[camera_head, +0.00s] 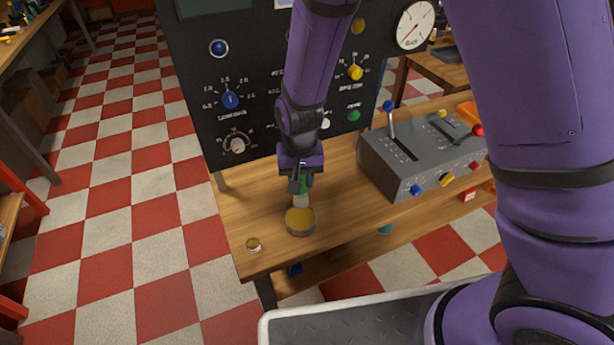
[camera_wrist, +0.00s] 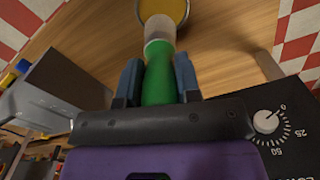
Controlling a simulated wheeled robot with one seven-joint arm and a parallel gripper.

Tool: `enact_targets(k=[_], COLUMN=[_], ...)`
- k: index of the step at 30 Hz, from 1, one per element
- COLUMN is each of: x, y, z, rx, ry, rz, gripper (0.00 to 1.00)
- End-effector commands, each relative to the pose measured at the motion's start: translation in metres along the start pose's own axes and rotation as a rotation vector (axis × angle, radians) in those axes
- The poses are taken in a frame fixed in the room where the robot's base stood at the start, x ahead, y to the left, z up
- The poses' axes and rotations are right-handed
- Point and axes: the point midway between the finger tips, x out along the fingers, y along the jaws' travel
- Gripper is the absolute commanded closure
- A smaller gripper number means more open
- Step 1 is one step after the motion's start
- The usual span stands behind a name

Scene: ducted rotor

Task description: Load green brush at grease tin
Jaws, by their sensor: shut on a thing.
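The green brush (camera_wrist: 158,76) has a green handle and a pale bristle end. My gripper (camera_wrist: 158,75) is shut on its handle, with one dark finger on each side. In the head view my gripper (camera_head: 300,186) points down over the bench, with the brush (camera_head: 301,200) below it. The grease tin (camera_head: 300,222) is a round tin with a yellow-orange top, standing on the wooden bench. The tin also shows at the top of the wrist view (camera_wrist: 168,10). The bristle end is at the tin's edge in both views; I cannot tell whether it touches the grease.
A black panel (camera_head: 262,120) with knobs and a gauge rises behind the tin. A grey lever box (camera_head: 415,155) stands to the right on the bench (camera_head: 345,190). The bench is clear around the tin.

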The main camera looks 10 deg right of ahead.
Motion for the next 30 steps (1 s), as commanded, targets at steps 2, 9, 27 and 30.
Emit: enact_targets(k=[2,9,27,30], x=[0.001,0.019,0.059,0.059], y=[-0.001,0.0,-0.001,-0.001], z=[0.001,0.0,0.0,0.0], rx=[0.001,0.002,0.001,0.001], ry=[-0.001,-0.002,0.0,0.001], rz=[0.001,0.002,0.0,0.0], gripper=[0.93,0.93,0.93,0.93])
